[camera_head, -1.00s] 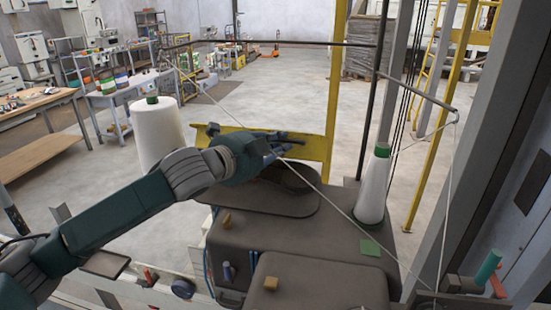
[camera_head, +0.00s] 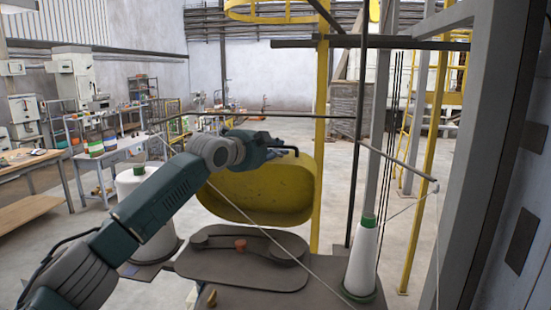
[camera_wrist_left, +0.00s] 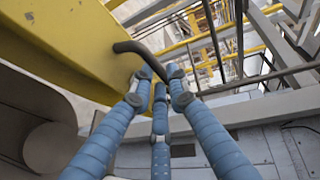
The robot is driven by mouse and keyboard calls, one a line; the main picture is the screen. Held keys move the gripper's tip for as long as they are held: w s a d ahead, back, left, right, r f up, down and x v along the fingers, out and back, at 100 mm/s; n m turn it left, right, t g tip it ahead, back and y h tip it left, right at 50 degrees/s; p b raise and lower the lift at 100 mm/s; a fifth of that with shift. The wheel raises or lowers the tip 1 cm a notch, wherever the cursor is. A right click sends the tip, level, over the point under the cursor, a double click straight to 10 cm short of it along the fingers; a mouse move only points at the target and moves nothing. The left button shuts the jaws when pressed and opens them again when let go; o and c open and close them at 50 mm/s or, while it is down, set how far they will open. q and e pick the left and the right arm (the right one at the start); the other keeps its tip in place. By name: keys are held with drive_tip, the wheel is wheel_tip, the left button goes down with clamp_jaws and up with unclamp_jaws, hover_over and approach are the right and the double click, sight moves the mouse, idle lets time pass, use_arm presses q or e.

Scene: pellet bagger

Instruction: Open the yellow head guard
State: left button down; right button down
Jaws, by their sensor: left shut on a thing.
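The yellow head guard (camera_head: 262,192) stands tipped up behind the dark machine head, its rounded, hollow inside facing me. In the left wrist view the yellow guard (camera_wrist_left: 75,45) fills the upper left, with a dark bent handle (camera_wrist_left: 135,48) at its edge. My left gripper (camera_head: 284,152) is at the guard's upper edge, and the arm crosses in front of its left part. In the left wrist view the blue fingers of my left gripper (camera_wrist_left: 157,80) are closed around the handle's end. My right gripper is not in view.
The machine's dark plate (camera_head: 240,272) with a red knob (camera_head: 241,245) lies uncovered below the guard. A white thread cone (camera_head: 362,262) stands at right, a larger white spool (camera_head: 140,215) at left. A thread slants across the front. A yellow post (camera_head: 321,120) rises beside the guard.

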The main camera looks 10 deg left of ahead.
use_arm(q)
drive_tip(key=shift+w+r, duration=0.4)
drive_tip(key=shift+r, duration=0.45)
drive_tip(key=c, duration=1.7)
unclamp_jaws()
drive_tip(key=shift+o, duration=0.2)
drive_tip(key=shift+s, duration=0.2)
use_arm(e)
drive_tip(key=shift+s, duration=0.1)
use_arm(q)
drive_tip(key=v, duration=1.1)
drive_tip(key=shift+s+a+f, duration=0.2)
drive_tip(key=shift+s+f, duration=0.1)
drive_tip(key=shift+s, duration=0.05)
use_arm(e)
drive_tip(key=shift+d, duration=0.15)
use_arm(q)
drive_tip(key=shift+s+a, duration=0.1)
